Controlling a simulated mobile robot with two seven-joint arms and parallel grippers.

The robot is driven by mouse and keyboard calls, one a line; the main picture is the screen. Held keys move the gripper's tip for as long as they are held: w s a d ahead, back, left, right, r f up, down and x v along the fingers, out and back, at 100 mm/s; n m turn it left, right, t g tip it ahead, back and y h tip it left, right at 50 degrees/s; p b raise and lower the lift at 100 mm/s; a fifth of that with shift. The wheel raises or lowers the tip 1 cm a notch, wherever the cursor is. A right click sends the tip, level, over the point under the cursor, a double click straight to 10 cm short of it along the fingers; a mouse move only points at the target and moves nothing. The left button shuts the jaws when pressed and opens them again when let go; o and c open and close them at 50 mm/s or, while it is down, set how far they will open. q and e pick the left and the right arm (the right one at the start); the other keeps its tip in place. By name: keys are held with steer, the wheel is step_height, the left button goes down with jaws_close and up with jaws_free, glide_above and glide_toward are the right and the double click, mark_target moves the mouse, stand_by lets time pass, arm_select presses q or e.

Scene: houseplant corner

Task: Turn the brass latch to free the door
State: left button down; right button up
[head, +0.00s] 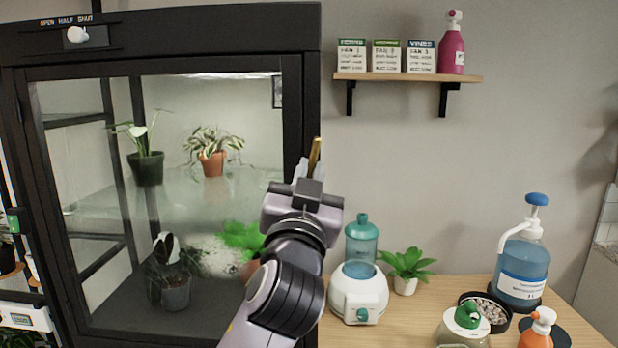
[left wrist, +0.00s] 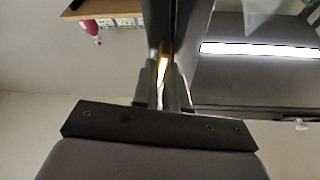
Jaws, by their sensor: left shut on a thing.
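The brass latch (head: 315,155) is at the right edge of the black-framed cabinet door (head: 292,110). In the head view it stands close to upright, and its lower part is hidden by my gripper. My left gripper (head: 309,172) is at the latch, shut on it. In the left wrist view the brass latch (left wrist: 162,68) shows between the two fingers of my left gripper (left wrist: 162,88). The door looks closed against the frame. My right gripper is in neither view.
Behind the glass stand several potted plants (head: 147,168). A wooden table (head: 410,310) at the lower right holds a white humidifier (head: 358,290) and bottles. The wall between is clear.

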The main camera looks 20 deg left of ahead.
arm_select(q)
steer(key=shift+d+n+y+b, duration=0.15)
steer(key=shift+n+y+b, duration=0.85)
steer(key=shift+n+b, duration=1)
steer(key=c, duration=1.2)
jaws_free()
steer(key=shift+o, duration=0.2)
